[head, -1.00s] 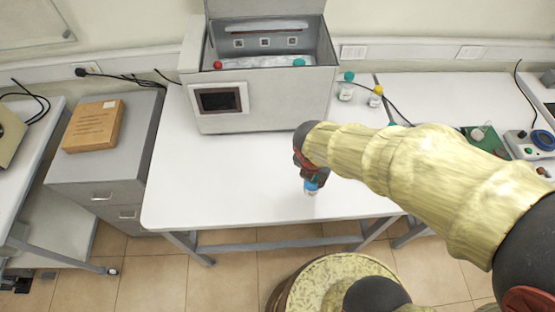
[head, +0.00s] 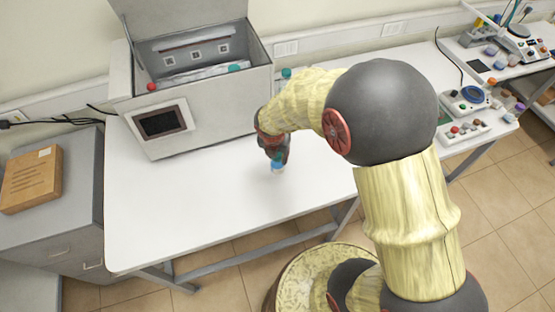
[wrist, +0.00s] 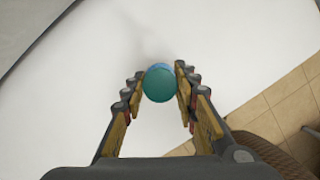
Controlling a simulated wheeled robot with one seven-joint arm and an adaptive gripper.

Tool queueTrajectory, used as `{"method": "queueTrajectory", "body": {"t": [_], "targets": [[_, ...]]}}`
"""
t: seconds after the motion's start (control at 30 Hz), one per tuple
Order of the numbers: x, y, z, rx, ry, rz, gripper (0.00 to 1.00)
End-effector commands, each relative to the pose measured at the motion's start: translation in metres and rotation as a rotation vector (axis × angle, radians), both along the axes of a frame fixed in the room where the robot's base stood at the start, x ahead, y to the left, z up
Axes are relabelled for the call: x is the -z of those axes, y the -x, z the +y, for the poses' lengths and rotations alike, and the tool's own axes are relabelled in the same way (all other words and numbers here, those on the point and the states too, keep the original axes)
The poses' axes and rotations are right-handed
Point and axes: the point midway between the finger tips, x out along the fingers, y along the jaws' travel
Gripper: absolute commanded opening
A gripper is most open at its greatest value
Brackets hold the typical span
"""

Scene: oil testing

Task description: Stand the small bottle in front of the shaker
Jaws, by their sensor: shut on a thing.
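The small bottle (head: 277,168) has a blue-green cap and a pale body. My gripper (head: 273,150) is shut on it from above and holds it close over or at the white table; whether its base touches cannot be told. In the wrist view the round cap (wrist: 159,83) sits between the fingertips of my gripper (wrist: 160,88). The shaker (head: 212,120) is a big light-grey box with a raised lid and a dark screen at its front. The bottle is forward of the shaker's front right corner, apart from it.
The white table (head: 190,210) is clear in front of the shaker. A red cap and a teal cap show in the open shaker. Another teal-capped bottle (head: 286,73) stands behind my arm. A cardboard box (head: 31,180) lies on the grey cabinet at left.

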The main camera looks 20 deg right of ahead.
Motion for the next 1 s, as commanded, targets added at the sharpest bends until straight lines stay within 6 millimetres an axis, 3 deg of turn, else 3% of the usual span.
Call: {"method": "queueTrajectory", "body": {"t": [0.33,0.7,0.73,1.0], "targets": [[0.038,-0.007,-0.003,-0.002,0.000,0.000,0.00],[0.042,-0.007,-0.003,0.000,0.000,0.000,0.00],[0.042,-0.007,-0.003,0.000,0.000,0.000,0.30],[0.042,-0.007,-0.003,0.000,0.000,0.000,0.45]]}}
